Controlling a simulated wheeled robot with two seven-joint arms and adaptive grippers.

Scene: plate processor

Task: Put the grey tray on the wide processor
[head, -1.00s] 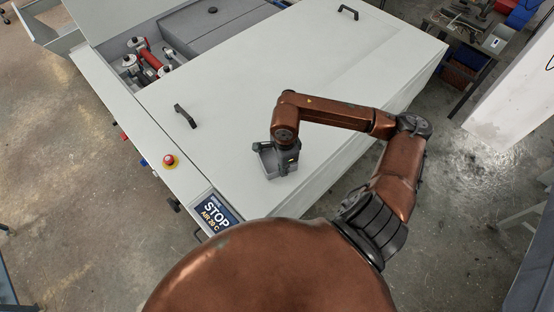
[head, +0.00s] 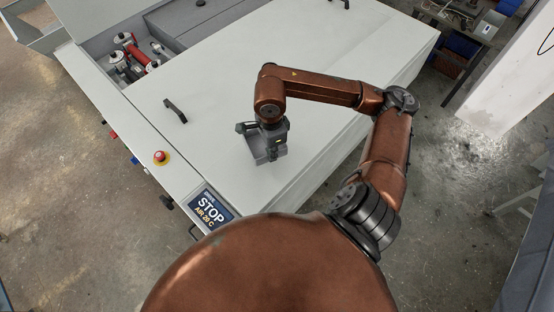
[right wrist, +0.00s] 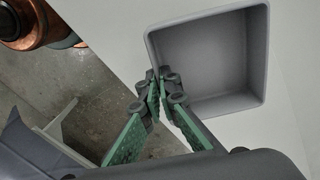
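The grey tray (head: 254,147) is a small open square box. It is over the near part of the white top of the wide processor (head: 225,85). My right gripper (head: 267,140) is at the tray and partly covers it in the head view. In the right wrist view the tray (right wrist: 215,60) shows its empty inside. There the green-padded fingers (right wrist: 161,88) are close together at one side wall near a corner, shut on that wall. Whether the tray touches the surface is hard to tell. My left gripper is not in view.
A black handle (head: 175,111) stands on the processor top, left of the tray. A red stop button (head: 160,157) and a STOP sign (head: 210,209) are along the near left edge. An open bay with red parts (head: 136,56) is at the back left. The top around the tray is clear.

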